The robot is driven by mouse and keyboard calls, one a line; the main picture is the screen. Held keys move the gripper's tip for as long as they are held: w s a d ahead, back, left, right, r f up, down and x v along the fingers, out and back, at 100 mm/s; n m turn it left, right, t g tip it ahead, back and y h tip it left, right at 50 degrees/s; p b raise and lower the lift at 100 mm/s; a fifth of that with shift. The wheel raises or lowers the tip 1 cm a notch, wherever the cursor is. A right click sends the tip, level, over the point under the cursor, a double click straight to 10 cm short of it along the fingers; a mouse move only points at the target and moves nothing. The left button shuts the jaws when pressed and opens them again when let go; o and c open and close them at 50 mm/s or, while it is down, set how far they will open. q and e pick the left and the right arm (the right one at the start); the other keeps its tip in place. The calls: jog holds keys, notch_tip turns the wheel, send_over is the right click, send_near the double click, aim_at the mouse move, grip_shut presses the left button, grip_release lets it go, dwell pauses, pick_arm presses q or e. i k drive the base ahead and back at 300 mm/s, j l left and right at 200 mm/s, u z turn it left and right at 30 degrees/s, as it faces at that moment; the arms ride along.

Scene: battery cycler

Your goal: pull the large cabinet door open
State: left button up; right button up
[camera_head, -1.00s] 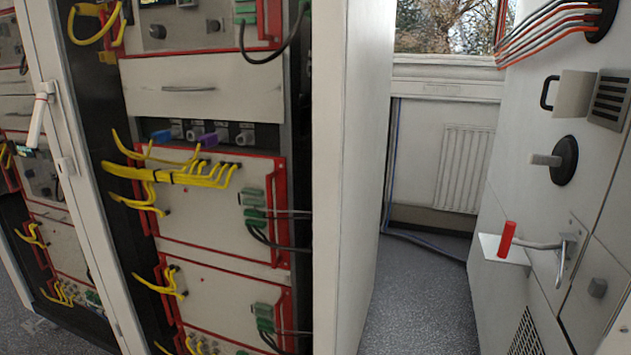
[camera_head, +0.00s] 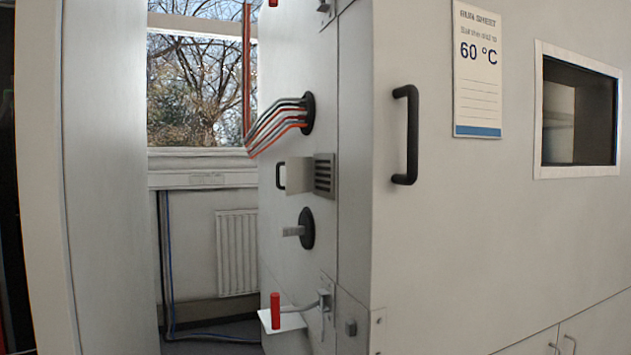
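The large cabinet door (camera_head: 470,210) is a wide, pale grey panel filling the right half of the head view. It looks shut. A black vertical bar handle (camera_head: 410,135) is fixed near its left edge. A sign reading 60 °C (camera_head: 479,65) and a small dark window (camera_head: 578,115) are on its upper part. Neither of my grippers is in the head view, and nothing touches the handle.
Smaller doors are lower right.

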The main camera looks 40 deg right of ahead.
aim_at(448, 245)
jog(key=z, duration=2.75)
